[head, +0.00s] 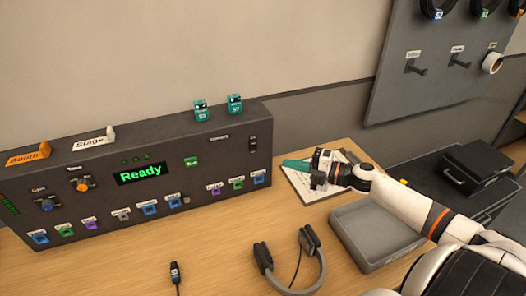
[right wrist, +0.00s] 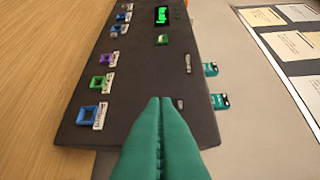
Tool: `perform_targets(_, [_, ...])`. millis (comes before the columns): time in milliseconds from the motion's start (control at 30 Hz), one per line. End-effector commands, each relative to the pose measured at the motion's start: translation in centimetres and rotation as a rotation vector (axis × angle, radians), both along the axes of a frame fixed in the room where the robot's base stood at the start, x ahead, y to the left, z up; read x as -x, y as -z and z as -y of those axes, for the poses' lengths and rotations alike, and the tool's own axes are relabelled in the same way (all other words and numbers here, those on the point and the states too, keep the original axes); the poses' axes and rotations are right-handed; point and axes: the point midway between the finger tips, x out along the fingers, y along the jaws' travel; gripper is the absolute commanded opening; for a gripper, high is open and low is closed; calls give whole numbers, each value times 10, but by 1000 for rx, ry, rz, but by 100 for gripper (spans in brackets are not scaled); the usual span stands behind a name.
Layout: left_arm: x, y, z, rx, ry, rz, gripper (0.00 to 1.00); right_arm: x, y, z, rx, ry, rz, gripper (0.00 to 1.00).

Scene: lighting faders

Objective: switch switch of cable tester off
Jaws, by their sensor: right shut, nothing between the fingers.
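The cable tester appears to be the dark console (head: 150,165) with a green "Ready" display (head: 142,173), on the wooden table at left. A small dark switch (head: 253,143) sits at the right end of its front; it also shows in the right wrist view (right wrist: 180,104). I cannot tell which way it is set. My right gripper (head: 284,162) is shut and empty, its teal fingers pointing left at the console, a little right of its right end. In the right wrist view its fingertips (right wrist: 160,100) appear just beside the switch; contact is not visible. My left gripper is not in view.
A grey tray (head: 352,250) lies under my right arm, and a headset (head: 290,268) lies left of it. Papers (head: 310,188) lie beneath the gripper. Two teal blocks (head: 201,111) stand on the console.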

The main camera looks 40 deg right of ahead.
Motion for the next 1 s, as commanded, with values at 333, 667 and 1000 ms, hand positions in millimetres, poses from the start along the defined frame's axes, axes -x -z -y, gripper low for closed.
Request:
perform_targets(333, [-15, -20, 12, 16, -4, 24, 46, -55, 1, -34, -4, 1, 5, 0])
perform_targets(667, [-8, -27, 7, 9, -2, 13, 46, -96, 9, -32, -2, 2, 2, 0])
perform_targets(1000, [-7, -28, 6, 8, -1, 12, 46, -103, 11, -31, 0, 0, 0, 0])
